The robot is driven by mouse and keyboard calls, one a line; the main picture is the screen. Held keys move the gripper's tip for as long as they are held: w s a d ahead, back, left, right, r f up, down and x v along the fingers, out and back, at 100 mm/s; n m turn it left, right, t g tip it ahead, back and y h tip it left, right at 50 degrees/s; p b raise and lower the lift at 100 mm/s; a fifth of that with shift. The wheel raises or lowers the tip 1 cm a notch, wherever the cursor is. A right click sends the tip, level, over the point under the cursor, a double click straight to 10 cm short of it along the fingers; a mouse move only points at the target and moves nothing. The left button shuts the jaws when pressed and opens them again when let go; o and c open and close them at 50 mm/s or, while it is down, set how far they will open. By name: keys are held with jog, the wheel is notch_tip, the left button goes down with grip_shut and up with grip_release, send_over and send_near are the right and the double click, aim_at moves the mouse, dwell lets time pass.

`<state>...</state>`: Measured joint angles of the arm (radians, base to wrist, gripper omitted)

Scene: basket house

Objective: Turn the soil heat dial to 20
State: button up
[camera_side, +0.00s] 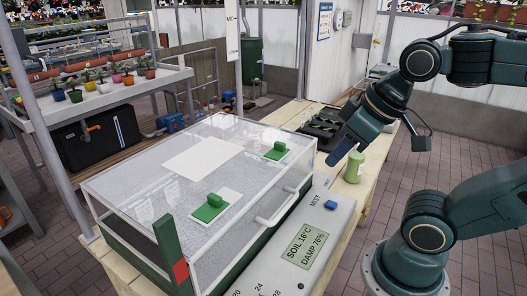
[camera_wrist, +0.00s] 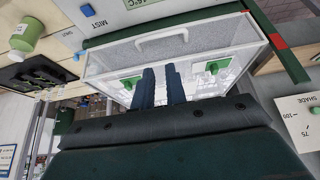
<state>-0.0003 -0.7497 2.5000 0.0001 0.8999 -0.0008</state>
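The grey control panel (camera_side: 275,268) runs along the front of a clear-lidded box. Its green display (camera_side: 306,243) reads SOIL 16°C and DAMP 76%. The numbers 20, 24 and 28 of a dial scale (camera_side: 260,289) show at the bottom edge of the side view; the dial's knob is cut off there. In the wrist view only part of the panel (camera_wrist: 118,14) shows, without that scale. My gripper (camera_side: 333,160) is in the air near the far end of the panel, away from the scale. Its fingers (camera_wrist: 162,70) are slightly apart with nothing between them.
The clear box lid (camera_side: 150,185) has green handles and a front bar. A blue MIST knob (camera_side: 330,204) is on the panel. A green jar (camera_side: 353,167) and a black tray (camera_side: 325,128) stand on the wooden bench. A SHADE scale (camera_wrist: 300,112) shows at right in the wrist view.

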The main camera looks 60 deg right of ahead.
jog(key=o, duration=0.7)
jog(key=shift+w+a+n, duration=0.2)
jog(key=shift+n, duration=0.1)
jog(key=shift+o, duration=0.4)
jog(key=shift+w+a+f+n, duration=0.15)
jog(key=shift+w+a+n, duration=0.1)
jog(key=shift+n, duration=0.05)
jog(key=w+a+f+n+g, duration=0.2)
jog(key=a+f+n, duration=0.4)
jog(key=a+n, duration=0.3)
jog(key=w+a+f+n+g, duration=0.2)
jog(key=a+f+n+g, duration=0.2)
jog(key=a+f+n, duration=0.2)
jog(key=a+n, duration=0.2)
jog(key=n, duration=0.1)
jog(key=shift+w+a+n, duration=0.25)
jog(key=shift+a+n, duration=0.05)
jog(key=shift+a, duration=0.1)
jog(key=shift+f, duration=0.1)
jog(key=shift+s+f, duration=0.2)
jog(key=shift+f, duration=6.55)
